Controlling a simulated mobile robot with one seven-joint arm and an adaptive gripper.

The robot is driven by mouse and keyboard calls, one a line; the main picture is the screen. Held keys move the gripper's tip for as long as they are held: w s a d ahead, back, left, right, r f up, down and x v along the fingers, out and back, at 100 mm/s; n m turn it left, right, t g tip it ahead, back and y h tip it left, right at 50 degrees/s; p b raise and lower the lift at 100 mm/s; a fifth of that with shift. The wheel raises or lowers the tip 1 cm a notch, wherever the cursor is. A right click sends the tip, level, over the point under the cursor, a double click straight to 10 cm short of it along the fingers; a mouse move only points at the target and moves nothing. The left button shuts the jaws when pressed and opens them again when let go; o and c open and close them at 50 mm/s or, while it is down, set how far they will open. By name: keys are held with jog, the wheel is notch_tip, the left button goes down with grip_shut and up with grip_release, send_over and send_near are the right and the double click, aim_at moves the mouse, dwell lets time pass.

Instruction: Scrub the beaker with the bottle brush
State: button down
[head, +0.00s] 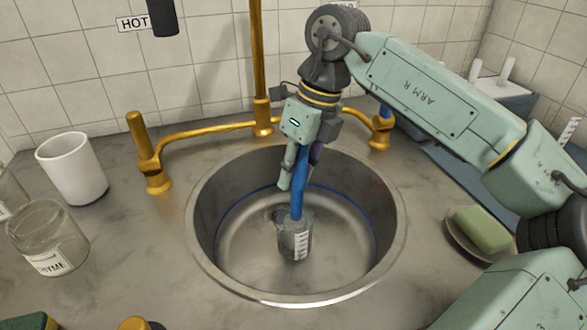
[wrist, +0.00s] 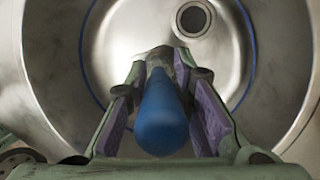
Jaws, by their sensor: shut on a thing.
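The beaker (head: 294,243), small and clear-grey with a white scale label, is inside the round steel sink (head: 235,262), roughly upright. The bottle brush (head: 298,195) has a thick blue handle and reaches down into the beaker's mouth; its bristles cannot be made out clearly. My gripper (head: 300,172) is shut on the blue handle above the beaker. In the wrist view the handle's end (wrist: 160,118) points at the camera between my purple-padded fingers, and it hides most of what lies below. Whether the beaker rests on the sink floor is hard to tell.
A gold faucet (head: 262,131) with side taps stands behind the sink. A white cup (head: 72,170) and a labelled glass jar (head: 47,240) stand left. Green soap (head: 482,229) lies on a dish at right. The sink drain (wrist: 193,18) is uncovered. Free room surrounds the beaker inside the sink.

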jog(key=shift+f+b, duration=0.6)
jog(key=shift+f, duration=0.2)
dwell(0.8)
jog(key=shift+d+r, duration=0.1)
